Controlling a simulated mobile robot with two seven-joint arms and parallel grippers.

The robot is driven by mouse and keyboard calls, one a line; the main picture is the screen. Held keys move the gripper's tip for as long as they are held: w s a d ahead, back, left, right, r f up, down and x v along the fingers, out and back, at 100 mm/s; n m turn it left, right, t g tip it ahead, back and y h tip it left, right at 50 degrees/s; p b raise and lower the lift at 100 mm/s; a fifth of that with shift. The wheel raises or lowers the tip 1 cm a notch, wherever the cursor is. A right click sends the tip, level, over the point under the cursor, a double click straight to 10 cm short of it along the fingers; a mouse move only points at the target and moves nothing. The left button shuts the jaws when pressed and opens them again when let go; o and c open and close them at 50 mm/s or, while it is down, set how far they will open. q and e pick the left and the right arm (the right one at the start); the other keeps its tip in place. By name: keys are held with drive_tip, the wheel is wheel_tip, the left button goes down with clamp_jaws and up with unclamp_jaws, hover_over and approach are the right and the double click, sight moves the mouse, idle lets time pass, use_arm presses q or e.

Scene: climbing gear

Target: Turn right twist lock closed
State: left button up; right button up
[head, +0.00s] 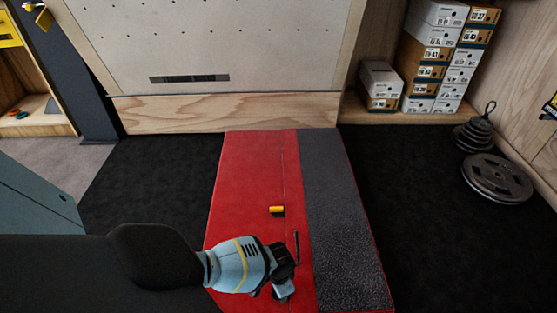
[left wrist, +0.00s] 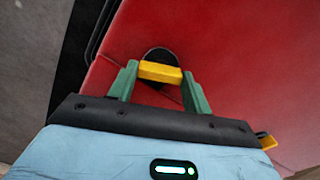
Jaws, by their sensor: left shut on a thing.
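My left gripper (left wrist: 160,85) has its two green fingers on either end of a yellow twist lock bar (left wrist: 160,72). The bar sits on a black round base (left wrist: 158,55) on a red pad (head: 245,170). In the head view the left gripper (head: 284,285) is low over the pad, and its hand hides the held lock. A second yellow twist lock (head: 277,210) with a dark base lies farther up the pad, apart from the gripper. A yellow piece (left wrist: 267,142) also shows at the lower right in the left wrist view, partly hidden. My right gripper is out of view.
A dark grey strip (head: 335,200) runs along the pad's right side. A climbing board (head: 215,50) stands behind it. Shoe boxes (head: 430,65) are stacked at the back right, near weight plates (head: 497,178).

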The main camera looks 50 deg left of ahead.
use_arm(q)
drive_tip(key=m, duration=0.2)
drive_tip(key=shift+s+m, duration=0.1)
drive_tip(key=shift+m, duration=1.4)
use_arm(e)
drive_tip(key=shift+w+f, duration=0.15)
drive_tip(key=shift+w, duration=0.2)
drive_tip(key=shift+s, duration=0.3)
use_arm(q)
drive_tip(key=o, duration=1)
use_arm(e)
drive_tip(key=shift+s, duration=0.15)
